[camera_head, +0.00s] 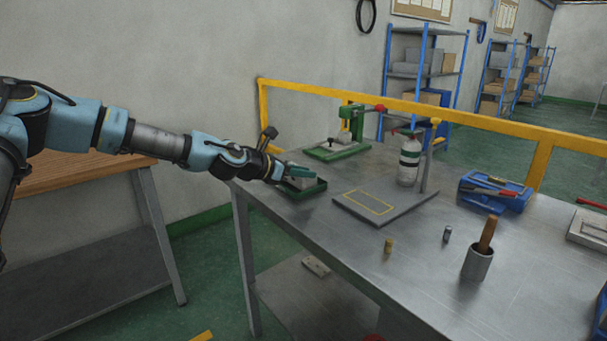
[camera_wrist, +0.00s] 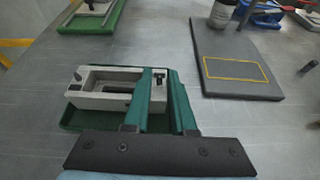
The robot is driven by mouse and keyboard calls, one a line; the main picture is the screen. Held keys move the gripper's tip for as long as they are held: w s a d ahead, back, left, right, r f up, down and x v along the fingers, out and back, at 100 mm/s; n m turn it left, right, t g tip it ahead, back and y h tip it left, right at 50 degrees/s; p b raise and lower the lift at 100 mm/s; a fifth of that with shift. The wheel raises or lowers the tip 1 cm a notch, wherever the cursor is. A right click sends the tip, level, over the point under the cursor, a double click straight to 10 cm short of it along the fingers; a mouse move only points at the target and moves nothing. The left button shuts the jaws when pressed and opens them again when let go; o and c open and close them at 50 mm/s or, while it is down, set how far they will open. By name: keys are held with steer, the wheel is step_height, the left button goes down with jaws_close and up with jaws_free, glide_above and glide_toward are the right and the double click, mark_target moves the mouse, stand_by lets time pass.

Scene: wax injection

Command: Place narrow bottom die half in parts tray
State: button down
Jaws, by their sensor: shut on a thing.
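My gripper (camera_wrist: 163,78) has green fingers and is shut on the narrow bottom die half (camera_wrist: 97,98), a grey rectangular block with a hollow in its top. One finger crosses over the block, and part of the block shows between the fingers. The block is level, over or inside the dark green parts tray (camera_wrist: 72,119); I cannot tell if it touches the tray floor. In the head view, my gripper (camera_head: 299,172) is at the tray (camera_head: 312,191) on the table's near left corner. The fingers hide part of the block and tray.
A grey plate with a yellow rectangle (camera_head: 343,206) lies right of the tray, with a white bottle (camera_head: 409,160) at its back. A green-based press (camera_head: 326,152) stands behind. A blue tool holder (camera_head: 507,196) and a grey cup (camera_head: 477,264) are farther right. Bare table surrounds the tray.

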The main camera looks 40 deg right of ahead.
steer(key=shift+f, duration=0.35)
steer(key=shift+f, duration=0.1)
steer(key=c, duration=0.7)
jaws_free()
steer(key=shift+c, duration=0.2)
steer(key=s+b+v, duration=0.1)
steer(key=b+v, duration=0.1)
steer(key=v, duration=1)
steer(key=shift+w, duration=0.45)
